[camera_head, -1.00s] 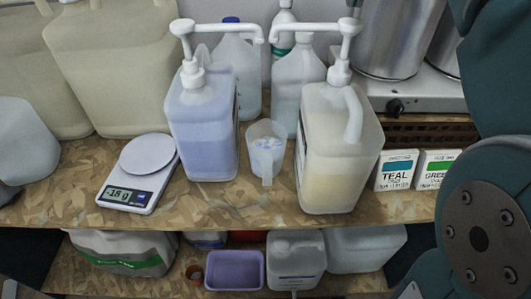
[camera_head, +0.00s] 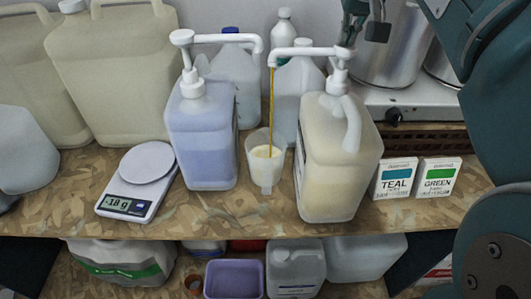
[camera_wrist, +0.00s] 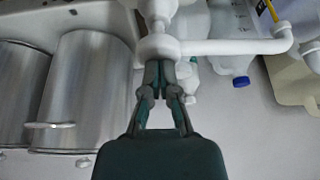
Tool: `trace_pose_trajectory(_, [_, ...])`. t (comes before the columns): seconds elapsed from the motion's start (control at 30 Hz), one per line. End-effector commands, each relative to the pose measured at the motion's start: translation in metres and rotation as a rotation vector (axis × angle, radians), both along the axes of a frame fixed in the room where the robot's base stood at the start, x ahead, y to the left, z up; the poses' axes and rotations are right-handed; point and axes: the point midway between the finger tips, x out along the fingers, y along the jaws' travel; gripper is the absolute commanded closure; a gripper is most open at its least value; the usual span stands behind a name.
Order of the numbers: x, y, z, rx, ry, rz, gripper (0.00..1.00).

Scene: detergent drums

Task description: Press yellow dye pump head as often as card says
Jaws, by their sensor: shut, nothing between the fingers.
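The yellow dye jug (camera_head: 322,170) stands right of centre on the wooden shelf. Its white pump head (camera_head: 335,54) points its spout left, over a clear measuring cup (camera_head: 263,172). A thin amber stream falls from the spout into the cup, which holds pale yellowish contents. My gripper (camera_head: 347,42) is shut and empty, its fingertips down on the pump head. In the wrist view the closed fingers (camera_wrist: 161,66) meet the round white top (camera_wrist: 159,47); its spout extends right, with a little amber at the top. No card giving a press count is readable.
A blue dye jug (camera_head: 203,150) with its own pump stands left of the cup. Teal (camera_head: 396,179) and green (camera_head: 438,177) labelled boxes stand right. Metal pots (camera_head: 386,45) stand behind my gripper.

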Motion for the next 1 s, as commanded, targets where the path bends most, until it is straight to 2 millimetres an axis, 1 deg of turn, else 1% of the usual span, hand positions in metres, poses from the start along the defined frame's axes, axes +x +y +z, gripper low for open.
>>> trace_pose_trajectory(0.03, [0.000, 0.000, -0.004, 0.000, 0.004, 0.000, 1.00])
trace_pose_trajectory(0.27, [0.000, 0.000, -0.016, 0.000, 0.005, 0.000, 1.00])
trace_pose_trajectory(0.43, [0.000, 0.000, -0.015, 0.000, 0.005, 0.000, 1.00])
trace_pose_trajectory(0.57, [0.000, 0.000, -0.007, 0.000, 0.004, 0.000, 1.00])
trace_pose_trajectory(1.0, [0.001, 0.000, 0.028, 0.000, 0.002, 0.000, 1.00])
